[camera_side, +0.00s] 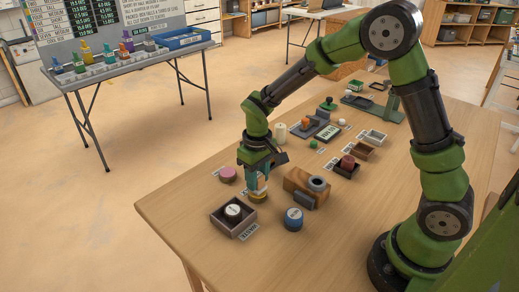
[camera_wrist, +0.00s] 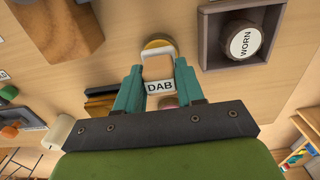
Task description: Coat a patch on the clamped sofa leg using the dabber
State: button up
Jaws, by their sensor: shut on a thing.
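My gripper (camera_side: 257,183) is shut on the dabber (camera_side: 258,197), which has a tan body and a yellowish round end. In the wrist view the dabber (camera_wrist: 158,66) sits between my teal fingers (camera_wrist: 160,92), its white label reading DAB. In the side view it is upright, low over the table; I cannot tell if it touches. A brown wooden piece with grey round parts (camera_side: 304,184), seemingly the clamped sofa leg, lies just right of the dabber. In the wrist view a brown wooden block (camera_wrist: 66,28) shows at upper left. Any coating on it cannot be made out.
Several small trays and tools fill the table's far part. The front left is clear.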

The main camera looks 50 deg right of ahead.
aim_at(258, 175)
jog(key=shift+f, duration=0.6)
dwell(1.4)
jog(key=shift+r, duration=3.6)
